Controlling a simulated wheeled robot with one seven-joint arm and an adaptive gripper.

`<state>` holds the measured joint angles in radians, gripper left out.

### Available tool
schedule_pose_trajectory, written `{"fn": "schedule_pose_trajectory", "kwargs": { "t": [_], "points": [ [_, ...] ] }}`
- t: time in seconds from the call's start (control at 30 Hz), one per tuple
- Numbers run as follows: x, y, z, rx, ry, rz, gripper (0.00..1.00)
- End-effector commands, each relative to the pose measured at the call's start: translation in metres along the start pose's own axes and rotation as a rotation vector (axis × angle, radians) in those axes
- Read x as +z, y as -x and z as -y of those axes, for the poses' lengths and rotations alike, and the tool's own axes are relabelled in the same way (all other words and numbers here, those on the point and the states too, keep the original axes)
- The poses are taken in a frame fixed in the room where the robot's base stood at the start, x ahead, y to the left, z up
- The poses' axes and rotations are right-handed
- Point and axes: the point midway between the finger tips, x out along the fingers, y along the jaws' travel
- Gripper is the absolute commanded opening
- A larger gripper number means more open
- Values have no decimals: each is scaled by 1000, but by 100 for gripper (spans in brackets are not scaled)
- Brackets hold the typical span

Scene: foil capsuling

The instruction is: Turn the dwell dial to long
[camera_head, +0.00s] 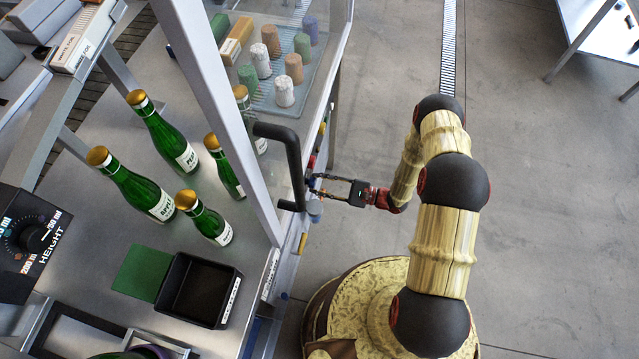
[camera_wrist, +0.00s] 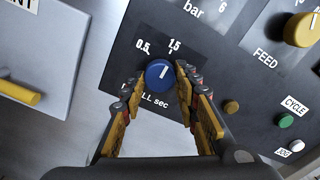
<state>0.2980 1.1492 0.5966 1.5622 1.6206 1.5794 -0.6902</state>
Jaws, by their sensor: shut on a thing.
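The dwell dial (camera_wrist: 159,73) is a round blue knob on a dark panel in the wrist view. White marks 0.5 and 1.5 stand above it, and a partly covered label ending in "LL sec" is below. A pale pointer line on the knob is too small to read surely. My gripper (camera_wrist: 158,82) has one finger on each side of the knob and is shut on it. In the head view my gripper (camera_head: 313,186) reaches left to the machine's front edge, where the dial cannot be made out.
A yellow FEED knob (camera_wrist: 301,28) and a green CYCLE button (camera_wrist: 286,120) sit to the right on the panel. A black door handle (camera_head: 292,160) stands close beside my gripper. Green bottles (camera_head: 160,135) and a black bin (camera_head: 198,290) are on the worktop.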

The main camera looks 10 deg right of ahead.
Motion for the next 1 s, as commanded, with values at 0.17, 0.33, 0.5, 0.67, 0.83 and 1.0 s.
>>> {"fn": "schedule_pose_trajectory", "kwargs": {
  "t": [0.17,0.33,0.5,0.67,0.83,1.0],
  "points": [
    [0,0,-1,1,-14,0,5],
    [0,0,-1,1,-68,0,5],
    [-1,0,-2,1,-178,-1,5],
    [-1,0,-1,1,-316,-1,5],
    [-1,0,-2,1,-480,-1,5],
    [0,0,-2,1,-640,-1,5]
  ]
}}
